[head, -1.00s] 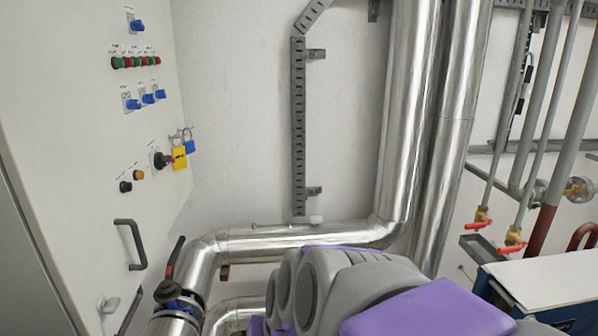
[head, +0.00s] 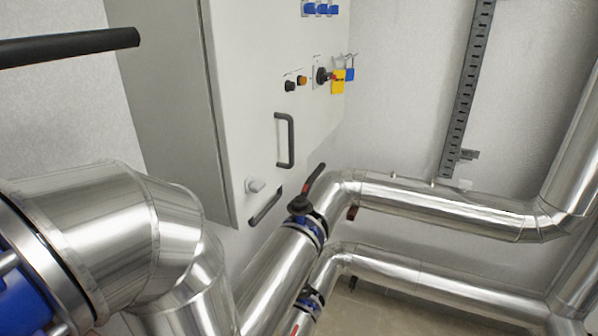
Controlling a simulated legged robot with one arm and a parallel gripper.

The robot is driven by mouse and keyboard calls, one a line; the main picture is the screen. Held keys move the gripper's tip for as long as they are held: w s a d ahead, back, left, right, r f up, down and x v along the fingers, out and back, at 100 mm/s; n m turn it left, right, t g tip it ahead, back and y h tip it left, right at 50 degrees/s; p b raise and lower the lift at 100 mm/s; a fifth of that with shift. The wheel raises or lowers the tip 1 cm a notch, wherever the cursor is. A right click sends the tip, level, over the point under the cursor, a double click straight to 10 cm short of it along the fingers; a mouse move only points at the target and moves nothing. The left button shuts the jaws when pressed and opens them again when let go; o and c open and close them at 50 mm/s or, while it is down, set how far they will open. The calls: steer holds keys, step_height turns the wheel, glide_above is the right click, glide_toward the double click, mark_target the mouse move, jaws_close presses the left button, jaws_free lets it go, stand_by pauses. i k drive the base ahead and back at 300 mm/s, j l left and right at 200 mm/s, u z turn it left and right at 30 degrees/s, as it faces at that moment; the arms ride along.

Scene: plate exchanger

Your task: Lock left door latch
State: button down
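The grey cabinet door (head: 265,110) is closed and faces right in the head view. A small light-coloured latch (head: 256,186) sits on the door's lower left part, near its edge. Its exact position, locked or not, is too small to tell. A dark vertical handle (head: 285,140) is to the right of and above the latch. My gripper and arm are not in view.
Silver insulated pipes (head: 440,205) run below and to the right of the cabinet. A valve with a black lever (head: 313,183) stands close to the lower door. A large pipe elbow (head: 140,235) fills the lower left. A black bar (head: 70,47) crosses the upper left.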

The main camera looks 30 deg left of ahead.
mark_target(256, 187)
steer(key=u, duration=1.65)
